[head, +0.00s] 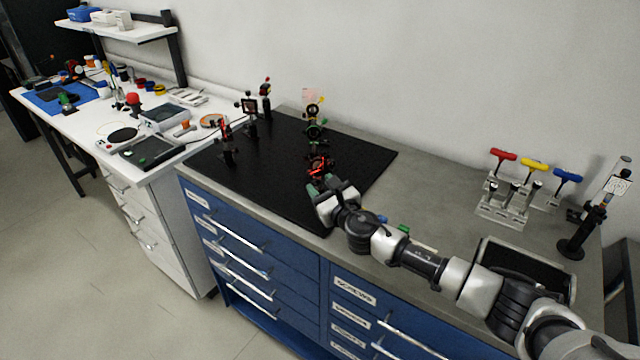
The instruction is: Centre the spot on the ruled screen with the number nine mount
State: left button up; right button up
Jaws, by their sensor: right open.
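My right gripper (322,188) is open at the front part of the black breadboard (280,175). Its green-tipped fingers are just in front of a red mount (319,164) and partly overlap it; I cannot tell if they touch. More posted mounts stand on the board: one with a pinkish optic (312,98) behind, a dark square-framed one (249,106) and a red one (225,132) to the left. Their numbers are too small to read. A white card with a dark pattern (617,187) stands on a black post at far right; I cannot tell whether it is the ruled screen. No spot is discernible. My left gripper is out of view.
Red (502,154), yellow (534,164) and blue (568,175) T-handled tools stand in a metal rack (502,212) at right. A dark open tray (528,268) lies in front. The grey bench top (440,185) between board and rack is mostly clear. A cluttered white table (90,125) stands left.

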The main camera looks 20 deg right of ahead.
jog(key=shift+w+a, duration=0.15)
jog(key=shift+w, duration=0.45)
grip_shut()
jog(key=shift+m, duration=0.5)
jog(key=m, duration=0.5)
jog(key=shift+m+b, duration=0.4)
jog(key=m, duration=0.5)
jog(key=shift+m, duration=0.4)
jog(key=shift+m, duration=0.3)
